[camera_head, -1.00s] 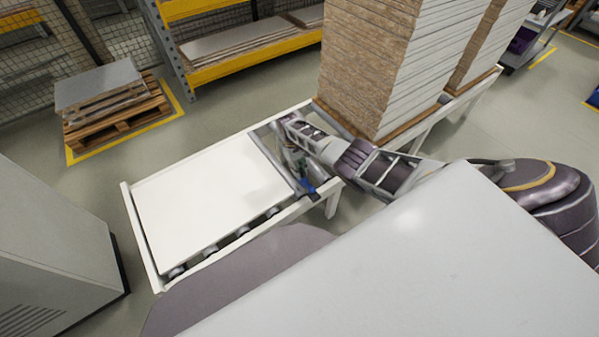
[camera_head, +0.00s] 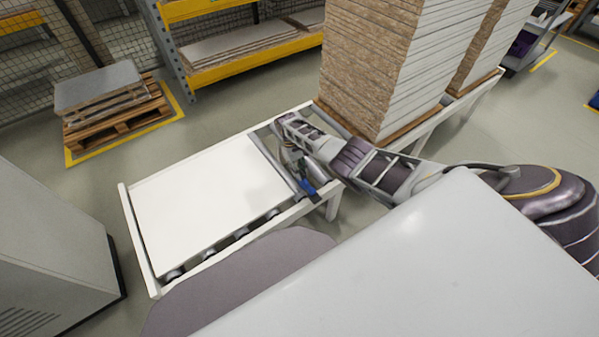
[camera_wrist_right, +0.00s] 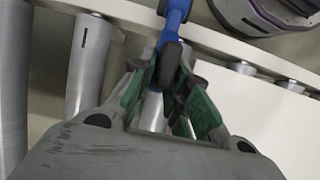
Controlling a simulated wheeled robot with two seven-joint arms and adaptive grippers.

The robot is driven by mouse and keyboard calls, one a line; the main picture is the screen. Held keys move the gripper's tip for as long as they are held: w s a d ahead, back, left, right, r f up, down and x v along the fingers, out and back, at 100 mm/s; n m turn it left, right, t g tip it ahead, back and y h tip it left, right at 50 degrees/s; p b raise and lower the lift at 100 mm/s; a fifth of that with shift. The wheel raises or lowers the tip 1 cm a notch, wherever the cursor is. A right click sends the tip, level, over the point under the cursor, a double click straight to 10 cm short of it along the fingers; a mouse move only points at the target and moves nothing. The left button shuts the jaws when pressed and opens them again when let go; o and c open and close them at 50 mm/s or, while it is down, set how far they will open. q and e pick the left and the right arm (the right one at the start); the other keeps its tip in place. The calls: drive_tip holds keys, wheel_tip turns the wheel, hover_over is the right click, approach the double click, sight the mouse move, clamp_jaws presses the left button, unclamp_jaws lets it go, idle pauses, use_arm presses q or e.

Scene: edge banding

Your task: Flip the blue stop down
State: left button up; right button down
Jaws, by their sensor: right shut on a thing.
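The blue stop (camera_head: 307,187) is at the near rail of the roller table, by the right end of the white panel (camera_head: 208,205). In the right wrist view the blue stop (camera_wrist_right: 178,12) runs down from the top edge between my fingers. My right gripper (camera_head: 303,176) is at the stop. In the right wrist view my right gripper (camera_wrist_right: 166,68) is shut on the blue stop, with green linkages on both sides. The fingers hide the stop's lower part. My left gripper is not in view.
Rollers (camera_wrist_right: 84,65) and the table's white rail (camera_wrist_right: 135,14) are close around my right gripper. A tall stack of boards (camera_head: 385,70) stands just behind my right arm. A grey cabinet (camera_head: 50,235) stands at the left.

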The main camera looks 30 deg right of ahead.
drive_tip(key=c, duration=1.4)
unclamp_jaws()
drive_tip(key=shift+f, duration=0.1)
drive_tip(key=shift+c, duration=0.2)
drive_tip(key=shift+w+r, duration=0.1)
drive_tip(key=shift+r, duration=0.1)
drive_tip(key=v, duration=1.1)
drive_tip(key=shift+r, duration=0.3)
drive_tip(key=shift+w+a, duration=0.1)
drive_tip(key=shift+a, duration=0.05)
